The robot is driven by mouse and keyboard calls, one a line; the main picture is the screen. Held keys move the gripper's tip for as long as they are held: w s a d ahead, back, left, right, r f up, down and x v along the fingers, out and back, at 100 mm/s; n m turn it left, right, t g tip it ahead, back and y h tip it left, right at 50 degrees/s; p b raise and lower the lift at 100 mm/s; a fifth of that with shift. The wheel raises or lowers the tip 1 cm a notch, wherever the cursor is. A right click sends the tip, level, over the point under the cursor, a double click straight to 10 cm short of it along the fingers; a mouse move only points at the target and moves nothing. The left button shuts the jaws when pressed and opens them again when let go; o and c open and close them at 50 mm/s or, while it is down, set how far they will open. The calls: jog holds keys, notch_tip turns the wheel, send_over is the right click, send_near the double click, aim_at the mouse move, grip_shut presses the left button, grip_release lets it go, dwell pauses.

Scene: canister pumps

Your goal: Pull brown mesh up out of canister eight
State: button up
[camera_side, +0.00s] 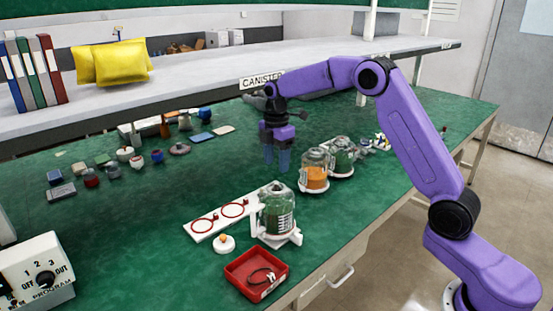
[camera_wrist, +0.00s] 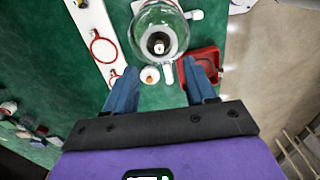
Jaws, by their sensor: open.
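Three clear canisters stand on the green table. The nearest canister (camera_side: 277,212) is on a white base and shows a pale grid-like label or mesh low on its side. A second canister (camera_side: 315,172) holds orange contents. A third canister (camera_side: 341,158) stands behind it. I cannot read any number, so I cannot tell which is canister eight, and no brown mesh is clearly visible. My gripper (camera_side: 277,160) is open and empty, pointing down above the table, left of the orange canister. In the wrist view, the open gripper (camera_wrist: 160,88) has a round canister (camera_wrist: 158,30) ahead of its fingers.
A white plate with red rings (camera_side: 220,219) lies left of the nearest canister. A white button with an orange top (camera_side: 224,243) and a red tray (camera_side: 232,272) holding a dark item are in front. Several small jars are at the back left. A shelf (camera_side: 200,95) overhangs behind.

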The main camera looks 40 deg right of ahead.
aim_at(277, 184)
jog(key=shift+d+f, duration=0.1)
jog(key=shift+f, duration=3.45)
jog(key=shift+s+f, duration=0.15)
jog(key=shift+f, duration=0.9)
jog(key=c, duration=0.9)
jog(key=shift+o, duration=0.2)
jog(key=shift+r, duration=0.2)
jog(key=shift+c, duration=0.4)
jog(key=shift+w+r, duration=0.2)
jog(key=shift+r, duration=1.35)
grip_shut()
jog(key=shift+r, duration=2.45)
